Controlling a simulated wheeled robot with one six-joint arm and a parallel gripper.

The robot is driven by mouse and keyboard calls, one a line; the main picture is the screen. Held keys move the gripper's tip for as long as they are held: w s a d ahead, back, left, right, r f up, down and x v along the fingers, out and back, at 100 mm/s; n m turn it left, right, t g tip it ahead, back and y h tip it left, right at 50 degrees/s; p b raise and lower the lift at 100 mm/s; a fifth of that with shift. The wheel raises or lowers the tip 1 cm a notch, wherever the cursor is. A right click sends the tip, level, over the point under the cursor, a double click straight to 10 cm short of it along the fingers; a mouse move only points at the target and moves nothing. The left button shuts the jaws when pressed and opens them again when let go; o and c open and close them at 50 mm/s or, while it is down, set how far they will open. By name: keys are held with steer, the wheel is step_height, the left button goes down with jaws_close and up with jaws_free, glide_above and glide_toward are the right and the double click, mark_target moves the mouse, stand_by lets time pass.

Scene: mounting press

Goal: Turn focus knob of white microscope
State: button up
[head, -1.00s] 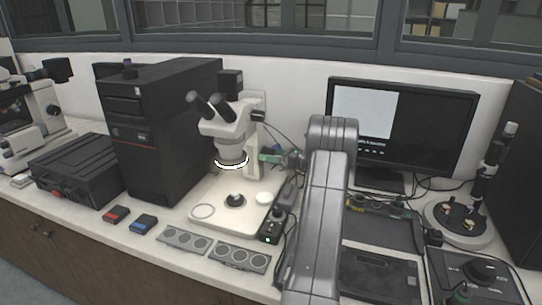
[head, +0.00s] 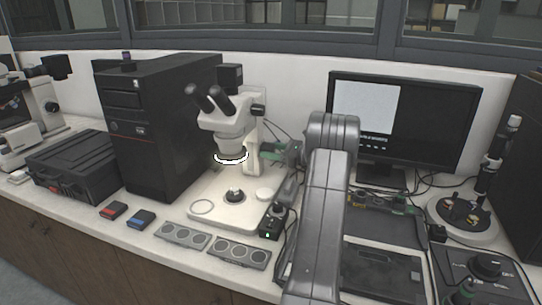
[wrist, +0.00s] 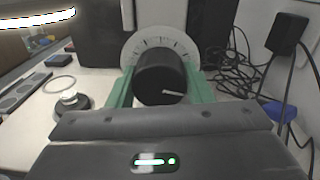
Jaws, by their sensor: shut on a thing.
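The white microscope (head: 225,128) stands on its pale base plate in the middle of the bench, its ring light lit. In the wrist view its focus knob (wrist: 158,72) is a black cylinder with a white pointer line, in front of a white graduated dial (wrist: 182,43). The pointer line runs to the right and slightly down. My gripper (wrist: 160,91) has a green finger on each side of the knob and is shut on it. In the head view my gripper (head: 284,151) is at the right of the microscope's pillar, and the knob is hard to make out there.
A black computer tower (head: 155,130) stands left of the microscope. A small black box (head: 272,224) with a green light sits by the base's right edge. A monitor (head: 405,120) stands to the right. Loose cables (wrist: 236,70) lie right of the knob in the wrist view.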

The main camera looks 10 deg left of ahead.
steer(key=n+b, duration=0.5)
steer(key=n, duration=0.1)
steer(key=shift+f, duration=0.2)
steer(key=n+b, duration=0.5)
steer(key=n, duration=0.1)
steer(key=shift+n, duration=0.3)
steer(key=n+b, duration=0.3)
steer(key=b, duration=0.1)
steer(key=shift+h, duration=0.3)
steer(key=n+b, duration=0.3)
steer(key=n, duration=0.1)
steer(key=shift+s+f+t, duration=0.1)
steer(key=shift+t, duration=0.2)
steer(key=n+b, duration=0.3)
steer(key=b, duration=0.1)
steer(key=shift+n, duration=0.4)
steer(key=shift+n+b, duration=0.8)
steer(key=shift+n, duration=0.1)
steer(key=shift+r, duration=0.2)
steer(key=o, duration=1)
